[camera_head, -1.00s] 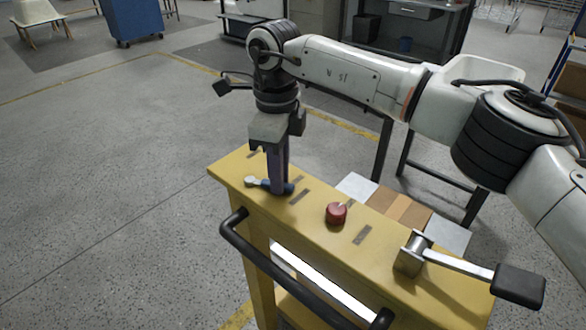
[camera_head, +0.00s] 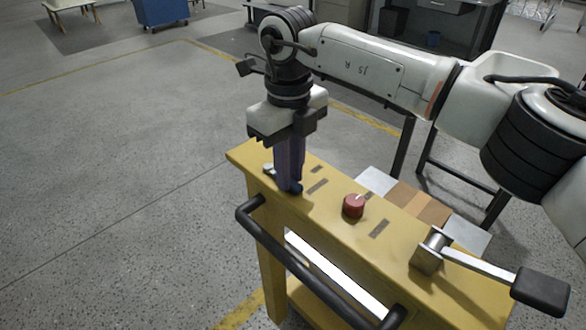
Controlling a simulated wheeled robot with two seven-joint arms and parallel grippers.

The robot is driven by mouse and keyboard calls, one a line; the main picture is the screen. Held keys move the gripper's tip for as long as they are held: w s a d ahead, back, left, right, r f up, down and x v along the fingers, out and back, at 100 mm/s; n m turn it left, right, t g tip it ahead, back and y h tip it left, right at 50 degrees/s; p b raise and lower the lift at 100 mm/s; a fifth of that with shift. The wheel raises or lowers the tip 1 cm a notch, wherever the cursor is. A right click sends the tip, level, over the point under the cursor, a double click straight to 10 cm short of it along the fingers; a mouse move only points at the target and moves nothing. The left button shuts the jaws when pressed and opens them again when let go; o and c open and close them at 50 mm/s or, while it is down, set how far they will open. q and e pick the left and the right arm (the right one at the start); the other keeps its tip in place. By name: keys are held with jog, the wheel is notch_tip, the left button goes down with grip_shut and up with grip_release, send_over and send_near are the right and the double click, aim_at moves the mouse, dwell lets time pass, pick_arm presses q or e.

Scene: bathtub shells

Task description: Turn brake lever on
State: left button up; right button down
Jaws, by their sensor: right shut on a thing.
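A small lever with a pale metal pivot (camera_head: 268,168) and a blue handle (camera_head: 297,188) sits on the left end of the yellow cart top (camera_head: 330,212). My right gripper (camera_head: 287,182) points straight down over it, with its fingers shut on the blue handle and hiding most of it. A larger lever with a metal arm (camera_head: 480,264) and black grip (camera_head: 541,291) stands at the right end of the top, apart from my gripper. No label shows which is the brake lever. My left gripper is not in view.
A red knob (camera_head: 353,206) sits mid-top between grey label plates. A black push bar (camera_head: 300,270) runs along the cart's near side. A blue bin (camera_head: 160,12) stands far off. The floor (camera_head: 110,180) to the left is clear.

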jog(key=shift+a, duration=0.1)
jog(key=c, duration=1.7)
grip_release()
notch_tip(320, 180, up, 10)
jog(key=shift+r, duration=0.2)
